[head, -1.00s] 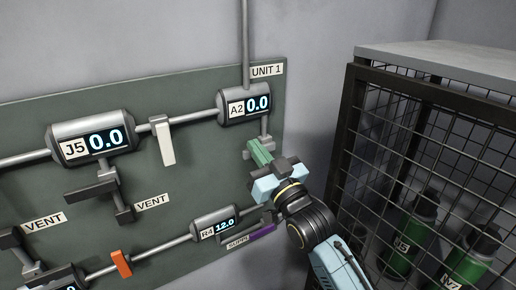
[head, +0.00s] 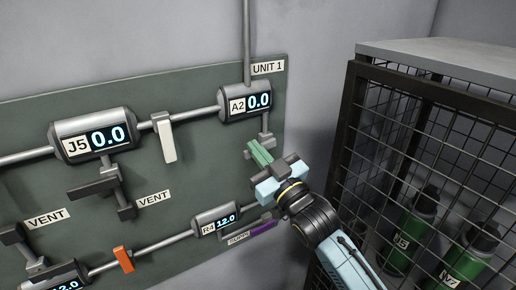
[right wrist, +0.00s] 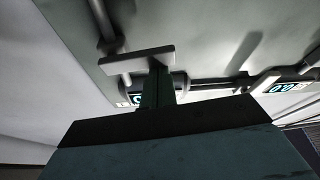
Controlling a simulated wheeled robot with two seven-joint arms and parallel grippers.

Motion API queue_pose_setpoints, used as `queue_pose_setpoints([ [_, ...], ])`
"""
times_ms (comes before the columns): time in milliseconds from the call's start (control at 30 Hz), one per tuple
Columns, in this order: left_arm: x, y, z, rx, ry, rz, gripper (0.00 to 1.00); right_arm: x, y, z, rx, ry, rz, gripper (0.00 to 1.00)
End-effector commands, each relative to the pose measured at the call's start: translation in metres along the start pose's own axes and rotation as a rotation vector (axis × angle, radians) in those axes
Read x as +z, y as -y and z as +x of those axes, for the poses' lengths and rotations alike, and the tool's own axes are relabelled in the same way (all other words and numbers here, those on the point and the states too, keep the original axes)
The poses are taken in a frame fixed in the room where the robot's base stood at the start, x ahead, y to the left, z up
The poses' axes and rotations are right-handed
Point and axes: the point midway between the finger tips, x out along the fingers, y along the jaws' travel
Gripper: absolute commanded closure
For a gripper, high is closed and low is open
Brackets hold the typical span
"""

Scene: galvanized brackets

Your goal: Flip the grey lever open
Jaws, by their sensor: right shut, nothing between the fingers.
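Several levers sit on the green wall panel in the head view. A dark grey lever (head: 92,188) hangs below the J5 gauge, by a VENT label. A pale grey-white lever (head: 168,141) hangs on the pipe between J5 and A2. I cannot tell which one the task means. In the right wrist view a pale bar (right wrist: 137,59) shows beyond my shut fingers (right wrist: 153,92); contact is unclear. My left gripper is out of view.
An orange lever (head: 123,259) and a purple lever (head: 263,229) are on the lower pipe. Another dark lever (head: 11,236) is at the left edge. A wire cage (head: 400,150) holding green bottles (head: 411,232) stands close to the right of my arm.

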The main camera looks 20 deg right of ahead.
Motion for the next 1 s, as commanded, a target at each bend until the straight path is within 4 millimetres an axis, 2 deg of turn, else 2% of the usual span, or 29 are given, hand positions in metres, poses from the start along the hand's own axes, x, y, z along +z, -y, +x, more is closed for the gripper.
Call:
queue_pose_setpoints([
  [400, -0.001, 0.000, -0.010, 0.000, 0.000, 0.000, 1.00, 0.018, 0.003, -0.006, -0.120, 0.004, -0.337, 1.00],
  [1000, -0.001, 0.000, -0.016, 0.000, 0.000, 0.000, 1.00, 0.046, -0.006, -0.016, -0.113, 0.005, -0.322, 1.00],
])
